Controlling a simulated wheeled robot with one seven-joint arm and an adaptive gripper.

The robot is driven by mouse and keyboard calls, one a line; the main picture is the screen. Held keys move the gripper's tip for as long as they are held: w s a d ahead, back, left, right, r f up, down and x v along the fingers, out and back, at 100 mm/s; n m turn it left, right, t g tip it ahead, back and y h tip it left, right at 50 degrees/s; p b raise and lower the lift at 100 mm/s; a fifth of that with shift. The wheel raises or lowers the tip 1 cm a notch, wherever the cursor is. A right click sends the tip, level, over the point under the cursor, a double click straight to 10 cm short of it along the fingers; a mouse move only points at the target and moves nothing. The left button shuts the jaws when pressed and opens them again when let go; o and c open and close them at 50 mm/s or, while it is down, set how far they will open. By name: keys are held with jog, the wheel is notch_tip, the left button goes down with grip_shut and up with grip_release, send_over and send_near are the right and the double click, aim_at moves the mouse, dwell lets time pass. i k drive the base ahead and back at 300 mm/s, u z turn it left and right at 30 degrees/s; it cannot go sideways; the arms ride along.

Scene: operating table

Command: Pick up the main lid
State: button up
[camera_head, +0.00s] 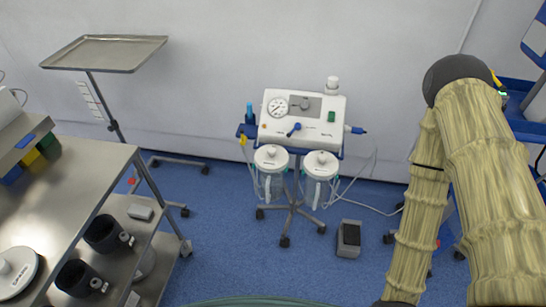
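A round white lid with a knob (17,270) lies at the left edge, on the steel trolley top, partly cut off by the frame. Two clear suction jars stand side by side in the middle, each closed by a white lid: the left jar lid (271,157) and the right jar lid (321,163). I cannot tell which of these is the main lid. A thick arm in a yellowish sleeve, seemingly mine, fills the right side. My gripper is not in view, so its state and place are hidden.
The steel trolley (80,170) has dark cylindrical cups (104,234) on its lower shelf. A tray stand (105,52) is behind it. The suction unit (300,118) stands on a wheeled base. A foot pedal (348,238) is on the blue floor, which is mostly clear centrally.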

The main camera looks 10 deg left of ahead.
aim_at(271, 157)
jog(key=u, duration=2.55)
jog(key=k, duration=0.75)
jog(key=z, duration=0.9)
jog(key=i, duration=0.5)
